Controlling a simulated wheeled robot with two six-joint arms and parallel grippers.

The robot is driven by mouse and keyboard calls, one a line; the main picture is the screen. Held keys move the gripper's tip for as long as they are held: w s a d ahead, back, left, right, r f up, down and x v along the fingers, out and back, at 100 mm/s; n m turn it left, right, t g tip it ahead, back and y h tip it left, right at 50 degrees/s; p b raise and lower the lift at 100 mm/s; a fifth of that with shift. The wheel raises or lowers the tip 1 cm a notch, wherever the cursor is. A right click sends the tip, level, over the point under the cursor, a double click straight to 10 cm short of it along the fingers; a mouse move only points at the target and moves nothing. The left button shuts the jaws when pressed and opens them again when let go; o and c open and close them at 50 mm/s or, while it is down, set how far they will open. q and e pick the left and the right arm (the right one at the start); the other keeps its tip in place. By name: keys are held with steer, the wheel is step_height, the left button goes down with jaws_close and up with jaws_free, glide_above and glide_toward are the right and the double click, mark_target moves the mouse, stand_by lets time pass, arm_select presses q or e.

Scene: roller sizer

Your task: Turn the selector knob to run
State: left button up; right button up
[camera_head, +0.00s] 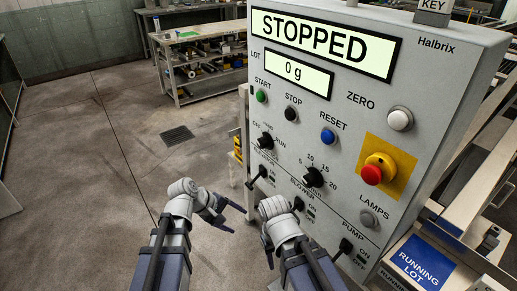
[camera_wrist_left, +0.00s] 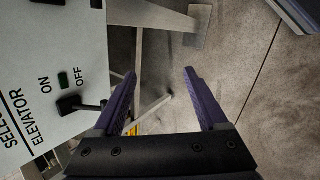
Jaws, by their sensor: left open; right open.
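The selector knob (camera_head: 265,141) is a small black knob on the grey panel, below the green START button, with OFF at its upper left and RUN at its right. I cannot tell where it points. My left gripper (camera_head: 238,218) is open and empty, left of and below the knob, apart from the panel. In the left wrist view its two purple fingers (camera_wrist_left: 163,98) are spread with nothing between them. My right gripper (camera_head: 283,230) is open in front of the panel's lower part; its fingers are partly hidden. The display (camera_head: 323,40) reads STOPPED.
The elevator switch (camera_head: 258,176) sits below the selector knob; it shows near the left finger in the left wrist view (camera_wrist_left: 70,105). A larger black dial (camera_head: 313,177) and a red emergency button (camera_head: 372,174) are to the right. Open floor (camera_head: 90,190) lies left.

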arm_select(q)
steer(key=w+d+r+n+t+h, duration=0.3)
steer(key=w+r+n+h, duration=0.25)
steer(key=r+n, duration=0.4)
steer(key=n+t+h, duration=0.3)
steer(key=n+t, duration=0.2)
steer(key=n, duration=0.5)
glide_toward(259, 144)
steer(key=x, duration=0.2)
steer(key=shift+m, duration=0.25)
steer(key=shift+x, duration=3.85)
steer(key=shift+c, duration=0.4)
jaws_close()
